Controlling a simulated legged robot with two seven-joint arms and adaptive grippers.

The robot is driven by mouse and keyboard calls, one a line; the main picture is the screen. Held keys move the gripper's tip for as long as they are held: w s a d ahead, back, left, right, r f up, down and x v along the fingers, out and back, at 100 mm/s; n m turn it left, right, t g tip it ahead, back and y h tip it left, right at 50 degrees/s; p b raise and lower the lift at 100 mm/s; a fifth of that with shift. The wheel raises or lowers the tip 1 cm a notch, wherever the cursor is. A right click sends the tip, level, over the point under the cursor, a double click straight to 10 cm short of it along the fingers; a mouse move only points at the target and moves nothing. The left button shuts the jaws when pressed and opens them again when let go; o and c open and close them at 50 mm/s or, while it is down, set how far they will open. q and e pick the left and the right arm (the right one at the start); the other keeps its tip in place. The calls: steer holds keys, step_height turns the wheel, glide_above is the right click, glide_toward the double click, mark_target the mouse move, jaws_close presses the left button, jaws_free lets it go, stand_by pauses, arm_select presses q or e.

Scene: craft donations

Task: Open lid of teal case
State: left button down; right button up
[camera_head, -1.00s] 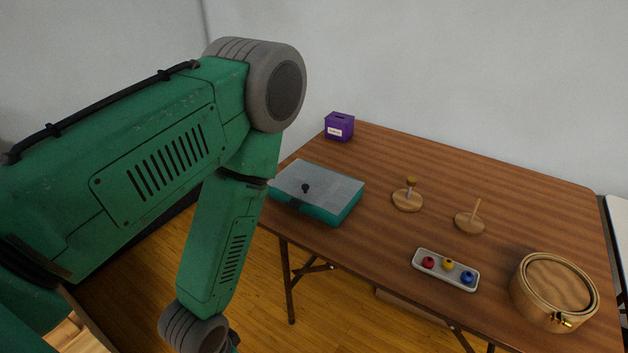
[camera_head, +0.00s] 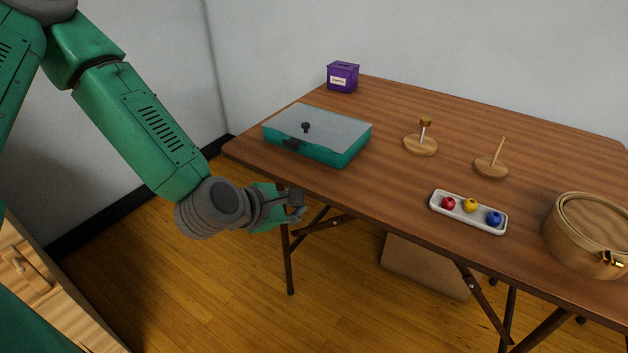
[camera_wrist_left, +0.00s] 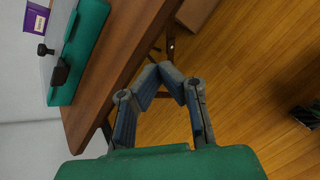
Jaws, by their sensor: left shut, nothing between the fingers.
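The teal case (camera_head: 340,155) sits near the left end of the brown table, its grey lid (camera_head: 335,128) closed. A dark knob (camera_head: 306,127) stands on the lid, and a dark latch (camera_head: 293,144) is on the front side. In the left wrist view the teal case (camera_wrist_left: 88,40) is at the upper left, with its knob (camera_wrist_left: 42,49) and latch (camera_wrist_left: 60,72). My left gripper (camera_head: 299,205) is in front of the table edge, below and apart from the case. Its fingers (camera_wrist_left: 172,72) are shut and empty. My right gripper is not in view.
A purple box (camera_head: 343,77) stands behind the case. Two wooden stands (camera_head: 421,145) (camera_head: 491,167), a white tray (camera_head: 468,224) with coloured balls and a round wooden box (camera_head: 583,245) are farther right. A cardboard box (camera_head: 425,268) is under the table.

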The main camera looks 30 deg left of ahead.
mark_target(319, 154)
arm_select(q)
steer(key=w+a+r+n+t+y+b, duration=0.1)
steer(key=w+a+r+n+t+b, duration=0.3)
steer(key=n, duration=0.5)
steer(key=x, duration=0.3)
steer(key=b+x, duration=0.1)
steer(key=x, duration=0.3)
steer(key=a+r+b+x, duration=0.1)
steer(key=x, duration=0.2)
steer(key=shift+w+d, duration=0.1)
steer(key=shift+w, duration=0.3)
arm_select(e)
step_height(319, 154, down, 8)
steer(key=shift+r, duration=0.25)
